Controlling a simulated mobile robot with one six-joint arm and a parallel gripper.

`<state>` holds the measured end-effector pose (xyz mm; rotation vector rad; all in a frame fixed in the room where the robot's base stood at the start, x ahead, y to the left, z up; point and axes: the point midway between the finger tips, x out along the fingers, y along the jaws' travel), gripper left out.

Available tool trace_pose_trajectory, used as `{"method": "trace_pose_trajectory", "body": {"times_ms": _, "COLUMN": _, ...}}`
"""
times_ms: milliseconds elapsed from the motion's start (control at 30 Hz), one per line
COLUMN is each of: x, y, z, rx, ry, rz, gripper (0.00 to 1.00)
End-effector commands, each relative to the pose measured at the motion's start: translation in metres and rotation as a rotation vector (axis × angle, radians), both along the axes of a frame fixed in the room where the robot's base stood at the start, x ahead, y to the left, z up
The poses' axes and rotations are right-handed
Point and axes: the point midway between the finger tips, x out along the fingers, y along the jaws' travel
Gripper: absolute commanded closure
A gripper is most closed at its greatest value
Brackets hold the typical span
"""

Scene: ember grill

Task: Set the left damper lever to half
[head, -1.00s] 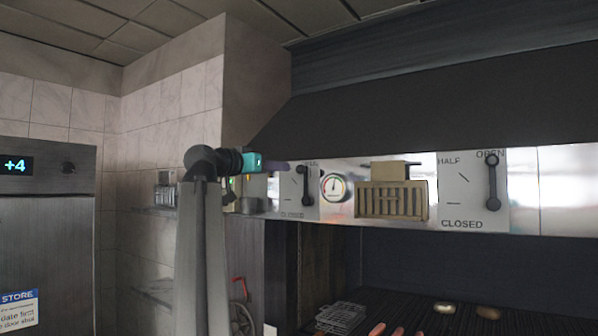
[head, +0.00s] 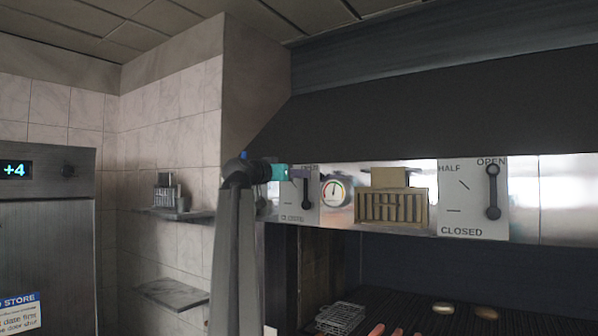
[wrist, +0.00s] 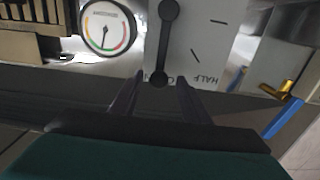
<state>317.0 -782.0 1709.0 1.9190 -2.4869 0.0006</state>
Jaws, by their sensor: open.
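The left damper lever (head: 306,187) is a dark bar upright on a white plate (head: 290,203), its upper end at the top label, which my gripper partly covers. In the wrist view, where the plate appears upside down, the lever (wrist: 164,40) runs vertically with its end over the OPEN label; the HALF mark is off to one side. My gripper (wrist: 158,85) is open, its two dark fingers on either side of the lever's end. Whether they touch it, I cannot tell. In the head view my gripper (head: 299,172) is at the top of the plate.
A round gauge (head: 335,191) and a tan vented box (head: 391,205) sit right of the plate. The right damper lever (head: 492,190) points to OPEN. A dark hood (head: 420,115) overhangs the panel. A brass fitting (wrist: 278,90) and blue bar show in the wrist view.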

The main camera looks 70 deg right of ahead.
Motion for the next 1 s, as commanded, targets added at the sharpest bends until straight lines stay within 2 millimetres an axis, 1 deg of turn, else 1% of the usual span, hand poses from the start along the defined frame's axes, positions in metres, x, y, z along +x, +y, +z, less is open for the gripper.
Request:
{"method": "trace_pose_trajectory", "body": {"times_ms": 33, "x": -0.002, "y": -0.008, "z": 0.002, "rx": 0.002, "ry": 0.000, "rz": -0.002, "gripper": 0.58}}
{"method": "trace_pose_trajectory", "body": {"times_ms": 100, "x": -0.004, "y": -0.015, "z": 0.002, "rx": 0.002, "ry": -0.001, "rz": -0.001, "gripper": 0.58}}
{"method": "trace_pose_trajectory", "body": {"times_ms": 200, "x": -0.005, "y": -0.022, "z": 0.001, "rx": 0.001, "ry": 0.000, "rz": 0.000, "gripper": 0.58}}
{"method": "trace_pose_trajectory", "body": {"times_ms": 367, "x": -0.007, "y": -0.027, "z": 0.000, "rx": 0.001, "ry": -0.001, "rz": 0.000, "gripper": 0.58}}
{"method": "trace_pose_trajectory", "body": {"times_ms": 633, "x": -0.007, "y": -0.028, "z": -0.001, "rx": 0.001, "ry": 0.000, "rz": 0.000, "gripper": 0.58}}
{"method": "trace_pose_trajectory", "body": {"times_ms": 867, "x": -0.007, "y": -0.028, "z": 0.000, "rx": 0.001, "ry": 0.000, "rz": 0.000, "gripper": 0.97}}
{"method": "trace_pose_trajectory", "body": {"times_ms": 900, "x": -0.008, "y": -0.028, "z": 0.000, "rx": 0.001, "ry": 0.000, "rz": 0.000, "gripper": 1.00}}
{"method": "trace_pose_trajectory", "body": {"times_ms": 967, "x": -0.008, "y": -0.028, "z": -0.001, "rx": 0.001, "ry": 0.000, "rz": 0.000, "gripper": 1.00}}
{"method": "trace_pose_trajectory", "body": {"times_ms": 1000, "x": -0.009, "y": -0.014, "z": -0.002, "rx": 0.000, "ry": -0.001, "rz": 0.001, "gripper": 1.00}}
